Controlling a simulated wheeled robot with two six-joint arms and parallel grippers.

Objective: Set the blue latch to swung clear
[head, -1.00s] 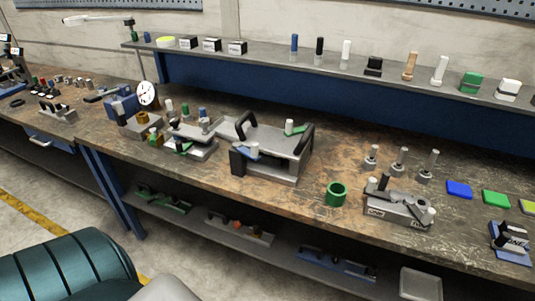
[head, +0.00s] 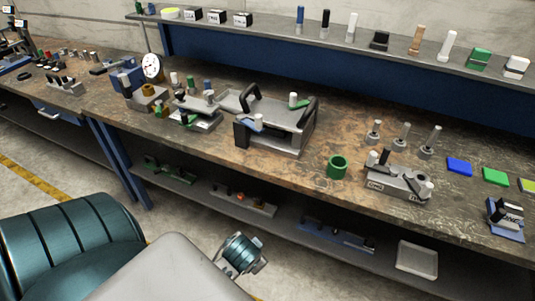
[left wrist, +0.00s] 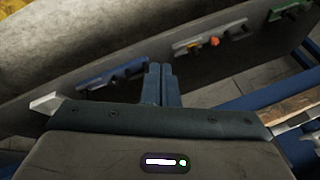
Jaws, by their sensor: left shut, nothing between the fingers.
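The blue latch (head: 248,124) is a small blue lever with a white knob at the front left of a grey fixture (head: 275,138) with two black handles, in the middle of the bench in the head view. It lies near a black block; its exact setting is too small to tell. A green latch (head: 301,103) with a white knob sits at the fixture's right. My left gripper (left wrist: 160,72) shows in the left wrist view, its dark fingers together and empty, over the lower shelf and away from the fixture. My right gripper is not in view.
A green ring (head: 337,167) and a grey pegged block (head: 397,182) stand right of the fixture. A stepped grey fixture (head: 196,118) stands close to its left. The lower shelf holds several parts and a clear tray (head: 416,260). Bench in front of the fixture is mostly clear.

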